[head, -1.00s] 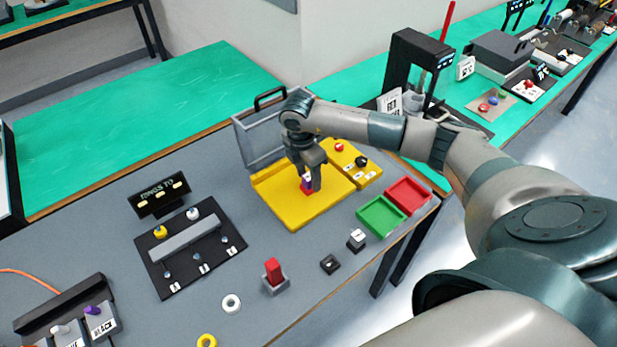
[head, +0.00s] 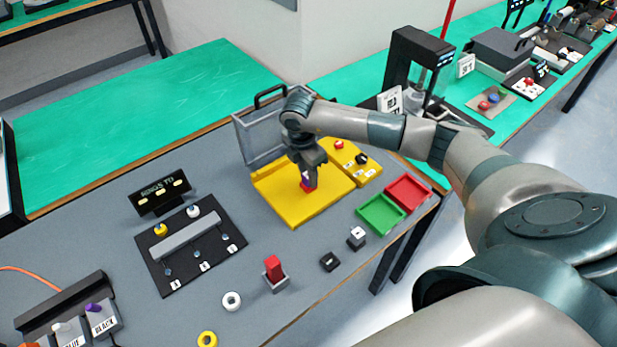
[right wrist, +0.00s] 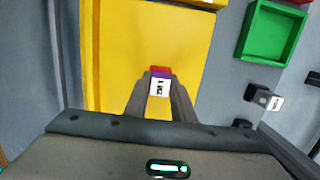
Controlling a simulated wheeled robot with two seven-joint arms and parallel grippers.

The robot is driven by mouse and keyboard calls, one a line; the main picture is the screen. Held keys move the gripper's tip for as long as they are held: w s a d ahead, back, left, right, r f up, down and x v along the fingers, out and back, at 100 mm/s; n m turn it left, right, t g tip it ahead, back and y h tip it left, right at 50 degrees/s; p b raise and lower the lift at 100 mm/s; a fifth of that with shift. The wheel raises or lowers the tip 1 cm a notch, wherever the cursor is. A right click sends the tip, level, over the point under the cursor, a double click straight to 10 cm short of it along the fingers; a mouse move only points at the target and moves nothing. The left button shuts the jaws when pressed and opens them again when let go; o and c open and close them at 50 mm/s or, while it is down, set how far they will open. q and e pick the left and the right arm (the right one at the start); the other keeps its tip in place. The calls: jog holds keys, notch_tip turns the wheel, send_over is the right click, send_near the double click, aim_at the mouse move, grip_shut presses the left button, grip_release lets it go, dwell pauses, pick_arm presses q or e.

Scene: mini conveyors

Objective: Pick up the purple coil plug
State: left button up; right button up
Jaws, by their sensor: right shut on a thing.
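The purple coil plug (right wrist: 160,75) shows in the right wrist view as a small block with a purple edge and a white lettered face. It sits between the fingers of my right gripper (right wrist: 159,96), which is shut on it. A red part (right wrist: 160,69) shows just beyond it. In the head view the right gripper (head: 307,174) points down over the yellow tray (head: 285,207), with the red part (head: 309,187) right below the fingertips. Whether the plug is clear of the red part cannot be told. My left gripper is not in view.
A clear hinged lid (head: 262,140) stands behind the tray. A yellow button panel (head: 357,163) is to its right. Green (head: 380,215) and red (head: 408,193) bins lie near the table's right edge. A red block in a grey holder (head: 274,272) stands in front.

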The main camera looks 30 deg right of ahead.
jog(key=shift+r, duration=0.15)
jog(key=shift+r+b, duration=0.6)
notch_tip(320, 180, up, 2)
jog(key=shift+r+b, duration=0.25)
jog(key=shift+b, duration=0.5)
jog(key=s+d+r+b, duration=0.4)
jog(key=s+d+r, duration=0.3)
jog(key=d, duration=0.1)
jog(key=shift+s+d, duration=0.4)
